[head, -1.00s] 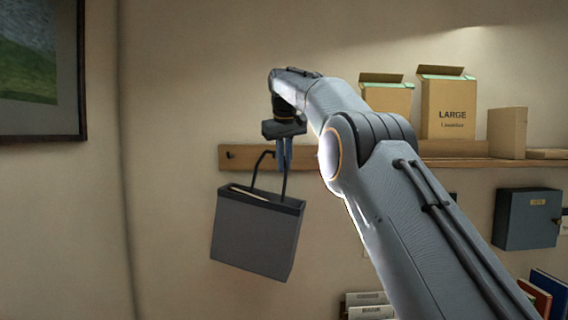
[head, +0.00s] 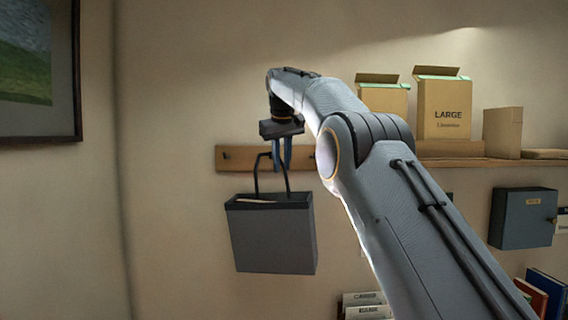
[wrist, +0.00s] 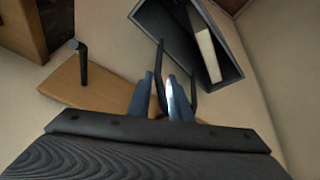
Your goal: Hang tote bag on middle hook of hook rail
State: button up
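The tote bag (head: 272,240) is dark grey with a black rim and thin black handles, and it hangs below my gripper (head: 282,168). The blue fingers are closed around a handle strap, which passes between the fingertips (wrist: 166,98) in the wrist view. The open bag (wrist: 232,66) shows a pale item inside. The wooden hook rail (head: 240,160) runs behind the gripper; its left hook (head: 225,155) is visible. My gripper and arm cover part of the rail, so I cannot make out the middle hook clearly. One dark hook (wrist: 80,60) stands on the rail (wrist: 68,86) in the wrist view, apart from the strap.
A shelf to the right holds cardboard boxes (head: 444,108). A grey wall box (head: 523,218) hangs below it. Books (head: 548,292) stand at the lower right. A framed picture (head: 38,70) hangs at the left. The wall left of the rail is clear.

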jog(key=shift+a+f, duration=0.3)
jog(key=shift+a, duration=0.1)
jog(key=v, duration=0.5)
jog(key=s+b, duration=1)
jog(key=s, duration=0.2)
jog(key=shift+d+r, duration=0.25)
jog(key=shift+d, duration=0.15)
